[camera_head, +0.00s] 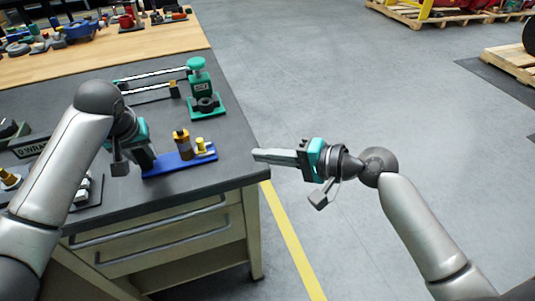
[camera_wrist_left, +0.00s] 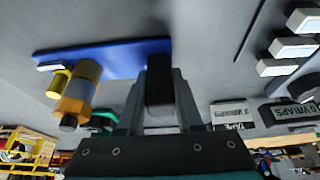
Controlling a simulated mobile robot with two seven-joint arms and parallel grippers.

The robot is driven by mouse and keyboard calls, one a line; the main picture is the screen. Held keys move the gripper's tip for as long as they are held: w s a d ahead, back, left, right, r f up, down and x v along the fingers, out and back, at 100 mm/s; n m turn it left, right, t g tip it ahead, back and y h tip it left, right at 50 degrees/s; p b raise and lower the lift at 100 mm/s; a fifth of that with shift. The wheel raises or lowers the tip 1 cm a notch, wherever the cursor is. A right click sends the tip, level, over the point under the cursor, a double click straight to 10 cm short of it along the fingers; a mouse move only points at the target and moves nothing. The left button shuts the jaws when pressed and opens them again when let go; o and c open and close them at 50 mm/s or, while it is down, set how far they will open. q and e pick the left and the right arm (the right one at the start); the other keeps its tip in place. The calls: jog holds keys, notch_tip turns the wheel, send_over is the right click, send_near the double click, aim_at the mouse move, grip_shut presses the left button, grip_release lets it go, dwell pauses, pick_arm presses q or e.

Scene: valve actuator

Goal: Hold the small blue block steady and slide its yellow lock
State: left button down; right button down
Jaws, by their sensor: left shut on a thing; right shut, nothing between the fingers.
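The small blue block (camera_head: 175,163) is a flat blue base near the front right corner of the dark bench top. It carries an amber cylinder with a dark cap (camera_head: 182,143) and, at its right end, a yellow lock (camera_head: 201,146). My left gripper (camera_head: 146,166) is at the block's left end. In the left wrist view its fingers (camera_wrist_left: 160,75) are shut on a dark upright part against the blue block (camera_wrist_left: 105,58); the yellow lock (camera_wrist_left: 60,82) stands apart from them. My right gripper (camera_head: 256,156) is shut and empty, right of the block, beyond the bench edge.
A green valve fixture (camera_head: 203,103) stands behind the block. Dark labelled trays with parts (camera_head: 84,189) lie at left, partly behind my left arm. A wooden bench (camera_head: 160,38) with tools is at the back. Open floor (camera_head: 330,85) lies to the right.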

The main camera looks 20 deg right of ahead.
pick_arm(q)
jog(key=shift+s+f, duration=0.2)
jog(key=shift+f, duration=0.15)
jog(key=c, duration=1)
grip_release()
jog(key=o, duration=0.5)
jog(key=shift+w+r, duration=0.15)
jog(key=shift+r, duration=0.05)
jog(key=shift+r, duration=0.15)
